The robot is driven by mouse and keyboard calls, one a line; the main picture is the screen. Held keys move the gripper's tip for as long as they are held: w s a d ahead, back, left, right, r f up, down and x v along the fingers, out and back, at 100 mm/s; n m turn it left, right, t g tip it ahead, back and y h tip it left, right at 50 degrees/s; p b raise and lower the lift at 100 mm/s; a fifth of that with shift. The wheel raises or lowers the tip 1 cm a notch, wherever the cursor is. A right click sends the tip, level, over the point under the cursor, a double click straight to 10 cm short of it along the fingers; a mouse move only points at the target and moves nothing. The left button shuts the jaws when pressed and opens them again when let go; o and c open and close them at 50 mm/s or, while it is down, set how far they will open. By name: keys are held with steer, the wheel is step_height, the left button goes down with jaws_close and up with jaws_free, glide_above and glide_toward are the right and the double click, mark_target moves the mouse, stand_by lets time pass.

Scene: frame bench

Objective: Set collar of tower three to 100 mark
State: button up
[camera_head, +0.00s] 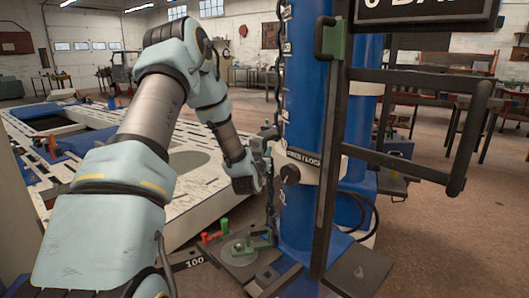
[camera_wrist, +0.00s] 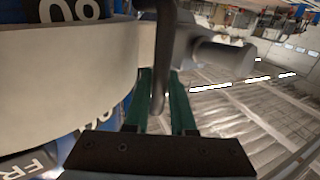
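The blue tower (camera_head: 303,110) stands upright at the centre of the head view. A pale collar (camera_head: 322,169) rings it, with a dark label ending in "LOCK" and a black knob (camera_head: 290,174). My gripper (camera_head: 262,165) is at the collar's left side. In the wrist view the collar (camera_wrist: 75,70) crosses the left, between blue scale parts carrying inverted figures, one apparently 80. My green fingers (camera_wrist: 168,98) are close together, with a dark bent rod (camera_wrist: 166,60) running down between or in front of them. Whether they grip it is unclear. The tower number is not readable.
A black guard bar (camera_head: 470,140) and an upright post (camera_head: 335,150) stand right of the tower. A black sign (camera_head: 425,10) hangs above. A "100" plate (camera_head: 194,264) and red and green pegs are near the base. A white slotted frame bench (camera_head: 190,195) lies left.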

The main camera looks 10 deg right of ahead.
jaws_close()
stand_by(1.1)
